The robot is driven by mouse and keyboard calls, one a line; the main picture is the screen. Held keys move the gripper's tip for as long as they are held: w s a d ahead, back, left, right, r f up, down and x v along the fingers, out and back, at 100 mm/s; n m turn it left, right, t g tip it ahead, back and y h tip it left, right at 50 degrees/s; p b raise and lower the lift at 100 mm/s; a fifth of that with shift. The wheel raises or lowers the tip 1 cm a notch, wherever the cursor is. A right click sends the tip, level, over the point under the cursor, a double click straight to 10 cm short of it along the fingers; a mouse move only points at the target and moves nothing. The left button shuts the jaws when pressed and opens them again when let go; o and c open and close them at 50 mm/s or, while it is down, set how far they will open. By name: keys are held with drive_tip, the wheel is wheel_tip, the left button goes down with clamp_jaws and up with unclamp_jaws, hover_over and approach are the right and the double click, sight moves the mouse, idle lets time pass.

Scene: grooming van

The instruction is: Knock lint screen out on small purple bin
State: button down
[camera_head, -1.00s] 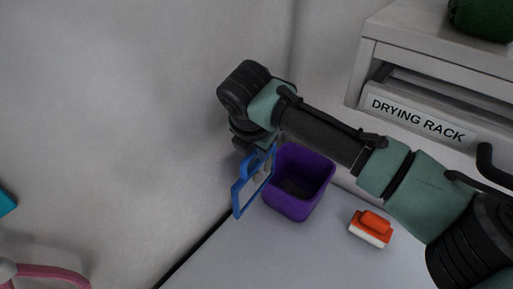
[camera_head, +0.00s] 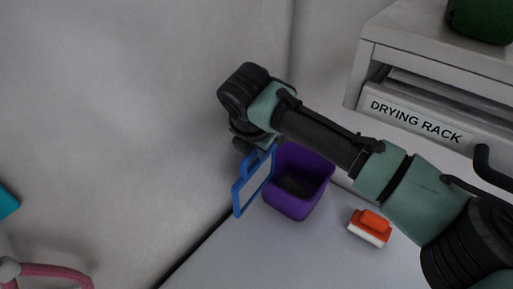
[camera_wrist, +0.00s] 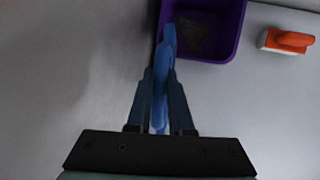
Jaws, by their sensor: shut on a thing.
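The lint screen (camera_head: 257,181) has a blue frame and a pale mesh. It hangs steeply tilted at the left rim of the small purple bin (camera_head: 308,201); I cannot tell if they touch. My gripper (camera_wrist: 160,88) is shut on the screen's blue frame, which shows edge-on in the wrist view (camera_wrist: 166,58). In the head view the fingers are mostly hidden by my wrist. The bin stands upright on the pale counter, and its inside shows in the wrist view too (camera_wrist: 237,25). A dark grey-brown patch, apparently lint (camera_head: 294,187), lies on its floor.
An orange and white brush-like block (camera_head: 370,228) sits on the counter (camera_head: 290,255) right of the bin. A shelf unit labelled DRYING RACK (camera_head: 416,122) stands at the right, with a green object (camera_head: 480,20) on top. A pale wall closes the left side.

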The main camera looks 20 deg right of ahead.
idle(0.3)
drive_tip(key=shift+r+p, duration=2.95)
drive_tip(key=shift+r, duration=0.05)
drive_tip(key=shift+a+f, duration=0.1)
